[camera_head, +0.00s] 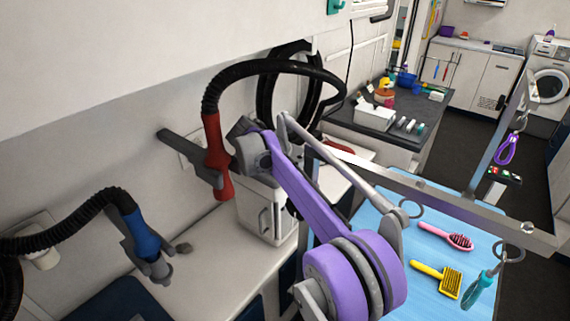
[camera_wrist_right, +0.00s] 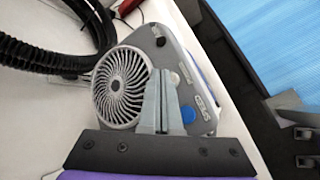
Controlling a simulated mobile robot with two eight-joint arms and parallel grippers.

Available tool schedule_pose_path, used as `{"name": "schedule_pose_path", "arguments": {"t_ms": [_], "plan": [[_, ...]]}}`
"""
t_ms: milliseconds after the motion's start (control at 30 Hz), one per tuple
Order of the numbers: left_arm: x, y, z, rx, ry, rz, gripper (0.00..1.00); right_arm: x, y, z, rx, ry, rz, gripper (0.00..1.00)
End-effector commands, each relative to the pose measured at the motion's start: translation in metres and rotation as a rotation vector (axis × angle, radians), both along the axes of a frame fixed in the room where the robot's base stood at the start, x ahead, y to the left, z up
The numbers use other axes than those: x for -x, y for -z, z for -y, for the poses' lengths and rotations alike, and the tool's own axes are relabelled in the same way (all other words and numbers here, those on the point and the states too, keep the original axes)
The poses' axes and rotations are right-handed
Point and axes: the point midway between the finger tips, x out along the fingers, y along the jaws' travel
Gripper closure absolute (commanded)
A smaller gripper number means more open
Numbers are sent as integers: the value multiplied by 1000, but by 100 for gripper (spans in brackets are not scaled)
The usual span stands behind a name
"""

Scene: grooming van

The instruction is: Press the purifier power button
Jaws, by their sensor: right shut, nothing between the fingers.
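The purifier (camera_wrist_right: 186,62) is a grey box with a round, pale, slatted grille (camera_wrist_right: 121,85) in the right wrist view. Its face carries a large blue button (camera_wrist_right: 188,114), a small white button (camera_wrist_right: 174,78) and a dark knob (camera_wrist_right: 160,41). None of these is readably marked as power. My right gripper (camera_wrist_right: 161,72) is shut and empty. Its fingers overlap the purifier's face between the grille and the buttons; I cannot tell if they touch it. In the head view my purple arm hides the gripper and I cannot make out the purifier. My left gripper is out of view.
A black hose with a red nozzle (camera_head: 216,150) arches close to my arm. A blue nozzle (camera_head: 145,235) hangs at the left. A grey bar (camera_head: 440,200) crosses above the blue table (camera_head: 415,285), which holds a pink brush (camera_head: 446,236) and a yellow brush (camera_head: 437,279).

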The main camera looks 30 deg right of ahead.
Motion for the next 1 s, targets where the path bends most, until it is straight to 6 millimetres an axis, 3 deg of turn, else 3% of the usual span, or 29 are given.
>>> {"name": "schedule_pose_path", "arguments": {"t_ms": [1000], "plan": [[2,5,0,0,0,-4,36,0,9,0,0,0,0,100]]}}
